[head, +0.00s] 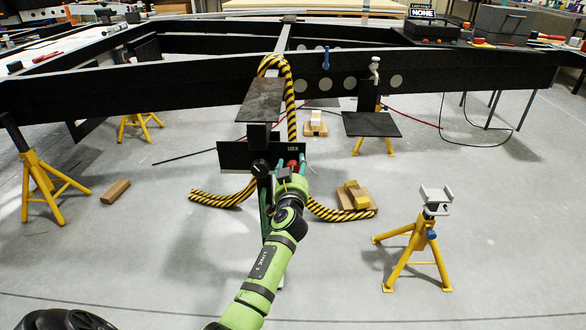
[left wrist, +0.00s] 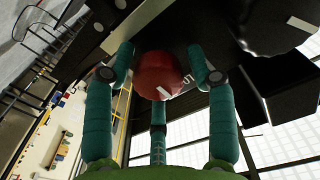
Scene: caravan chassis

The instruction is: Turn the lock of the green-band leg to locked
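My left gripper (head: 293,168) is at a dark panel (head: 233,157) under the near beam of the chassis. In the left wrist view its teal fingers (left wrist: 160,62) curl in on both sides of a round red knob (left wrist: 158,75), with a third finger below. The knob fills the space between the fingertips, and the fingers look closed on it. It has a white mark on its lower edge. White letters, partly hidden, show beside it. A bit of red also shows by the fingers in the head view. I cannot make out a green band. My right gripper is out of view.
A yellow-black striped hose (head: 222,199) hangs over the beam and trails on the floor around my arm. A yellow stand (head: 415,245) is at the right, another (head: 45,190) at the left. Wooden blocks (head: 355,196) lie right of my gripper. The front floor is mostly clear.

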